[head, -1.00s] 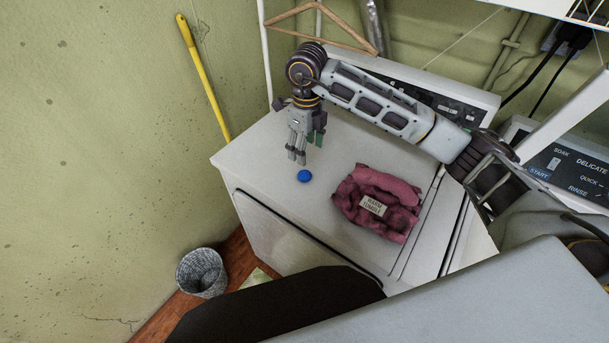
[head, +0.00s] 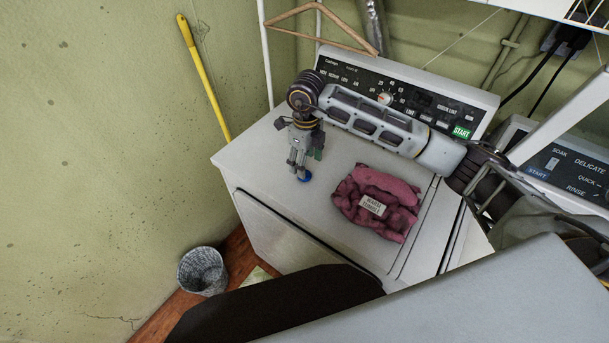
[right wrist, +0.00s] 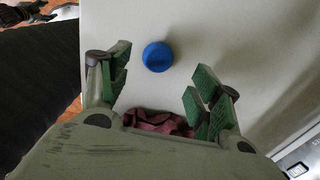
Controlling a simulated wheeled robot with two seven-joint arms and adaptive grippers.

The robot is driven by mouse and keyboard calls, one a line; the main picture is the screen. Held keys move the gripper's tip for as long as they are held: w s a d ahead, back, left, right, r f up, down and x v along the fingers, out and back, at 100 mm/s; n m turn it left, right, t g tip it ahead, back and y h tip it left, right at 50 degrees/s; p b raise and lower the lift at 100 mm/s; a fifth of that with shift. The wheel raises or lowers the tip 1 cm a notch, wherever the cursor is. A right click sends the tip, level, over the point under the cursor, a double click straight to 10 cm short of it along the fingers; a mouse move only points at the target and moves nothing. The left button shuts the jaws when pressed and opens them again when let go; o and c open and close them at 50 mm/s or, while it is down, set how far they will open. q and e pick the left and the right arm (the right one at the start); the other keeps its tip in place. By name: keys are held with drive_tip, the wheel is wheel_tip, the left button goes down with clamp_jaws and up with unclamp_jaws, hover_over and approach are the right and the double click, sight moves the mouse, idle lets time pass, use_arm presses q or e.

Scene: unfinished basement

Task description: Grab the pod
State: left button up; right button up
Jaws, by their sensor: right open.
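The pod is a small round blue thing (head: 305,176) on the white top of the machine (head: 262,165). In the head view my right gripper (head: 299,172) is just above it and partly hides it. In the right wrist view the blue pod (right wrist: 158,57) lies beyond the fingertips, roughly centred between them. The right gripper's green-padded fingers (right wrist: 158,85) are spread apart with nothing between them. My left gripper is not in view.
A folded maroon cloth with a label (head: 385,190) lies right of the pod. A control panel (head: 405,100) stands along the back. A yellow pole (head: 204,80) leans on the wall, and a wastebasket (head: 202,271) stands on the floor, left of the machine.

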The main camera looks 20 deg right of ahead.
drive_tip(key=shift+a+f+p, duration=0.2)
drive_tip(key=shift+f+p, duration=0.45)
drive_tip(key=shift+f, duration=1.75)
drive_tip(key=c, duration=0.9)
